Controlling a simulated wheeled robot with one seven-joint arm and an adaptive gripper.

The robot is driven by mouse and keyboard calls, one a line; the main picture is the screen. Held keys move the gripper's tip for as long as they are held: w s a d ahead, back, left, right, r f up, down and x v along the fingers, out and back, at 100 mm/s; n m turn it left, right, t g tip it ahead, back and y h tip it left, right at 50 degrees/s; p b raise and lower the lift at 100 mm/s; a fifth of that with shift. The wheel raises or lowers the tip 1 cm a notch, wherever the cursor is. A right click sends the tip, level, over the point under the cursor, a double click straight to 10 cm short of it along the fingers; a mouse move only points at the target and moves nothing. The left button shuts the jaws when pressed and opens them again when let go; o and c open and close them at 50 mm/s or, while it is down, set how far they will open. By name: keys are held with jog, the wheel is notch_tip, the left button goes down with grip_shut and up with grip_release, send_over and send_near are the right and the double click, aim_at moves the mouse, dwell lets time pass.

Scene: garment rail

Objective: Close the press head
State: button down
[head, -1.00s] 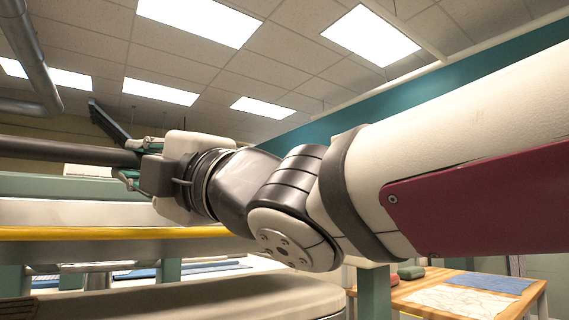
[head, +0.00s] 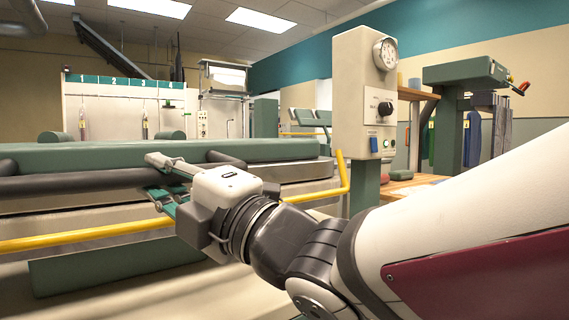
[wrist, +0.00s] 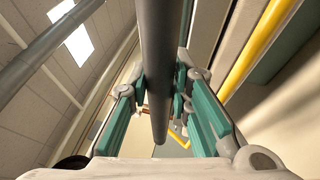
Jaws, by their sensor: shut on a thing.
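The press head (head: 230,150) is a long green padded slab across the left of the head view, lying roughly level over a grey metal body (head: 308,170). A dark handle bar (head: 75,185) runs along its near side. My gripper (head: 170,182) is at the bar's right part, with its fingers closed around it. In the wrist view, the bar (wrist: 155,60) passes between the green finger pads of my gripper (wrist: 160,95). The fingers partly hide the bar, and I cannot tell whether the head touches the surface below.
A yellow rail (head: 90,238) runs below the bar and bends up at the right. A control box (head: 364,92) with a gauge stands right of the press. Behind it are a wooden table (head: 400,183) and hanging garments (head: 472,138).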

jog(key=shift+f, duration=0.85)
jog(key=c, duration=1.4)
grip_release()
jog(key=shift+w, duration=0.1)
jog(key=shift+c, duration=0.2)
jog(key=shift+r, duration=0.15)
jog(key=shift+r, duration=0.15)
jog(key=v, duration=0.7)
jog(key=shift+d, duration=0.2)
